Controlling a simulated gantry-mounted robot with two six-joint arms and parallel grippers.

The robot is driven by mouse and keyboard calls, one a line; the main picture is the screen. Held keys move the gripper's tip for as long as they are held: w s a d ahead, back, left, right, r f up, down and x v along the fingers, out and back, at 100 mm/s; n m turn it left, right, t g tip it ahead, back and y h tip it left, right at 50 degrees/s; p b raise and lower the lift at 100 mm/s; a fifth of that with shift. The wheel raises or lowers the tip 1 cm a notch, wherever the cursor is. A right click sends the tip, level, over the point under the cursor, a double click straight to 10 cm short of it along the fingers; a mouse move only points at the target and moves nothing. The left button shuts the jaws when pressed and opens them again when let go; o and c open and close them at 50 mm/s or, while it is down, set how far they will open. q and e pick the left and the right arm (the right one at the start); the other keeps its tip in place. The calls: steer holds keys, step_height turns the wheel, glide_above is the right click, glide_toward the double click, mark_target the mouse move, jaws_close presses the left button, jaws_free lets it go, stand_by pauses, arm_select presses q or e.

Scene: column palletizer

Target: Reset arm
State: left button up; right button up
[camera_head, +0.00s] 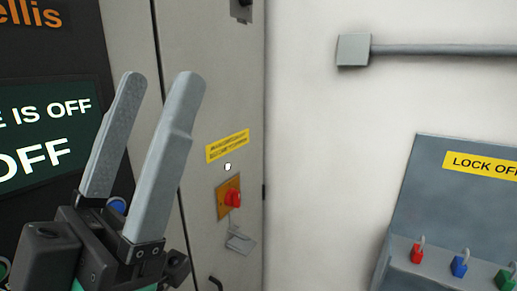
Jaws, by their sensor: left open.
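My left gripper (158,90) is at the left of the head view, with its two grey fingers pointing up. The fingers are apart and nothing is between them. It stands in front of a grey cabinet and partly covers it and the dark panel at the left. My right gripper is not in this view.
The grey cabinet (222,110) carries a red rotary switch (233,199) on an orange plate, with a tag below. A dark screen (45,130) reads "OFF". At the right, a lockout board (440,215) holds red, blue and green padlocks. White wall lies between.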

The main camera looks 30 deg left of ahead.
arm_select(q)
steer(key=w+f+n+g+y, duration=0.1)
steer(key=w+f+g+y, duration=0.1)
steer(key=w+f, duration=0.15)
step_height(320, 180, up, 28)
steer(key=p, duration=2.7)
steer(key=shift+w+h, duration=0.2)
steer(key=shift+h, duration=0.2)
steer(key=shift+o, duration=0.3)
steer(key=shift+a, duration=0.1)
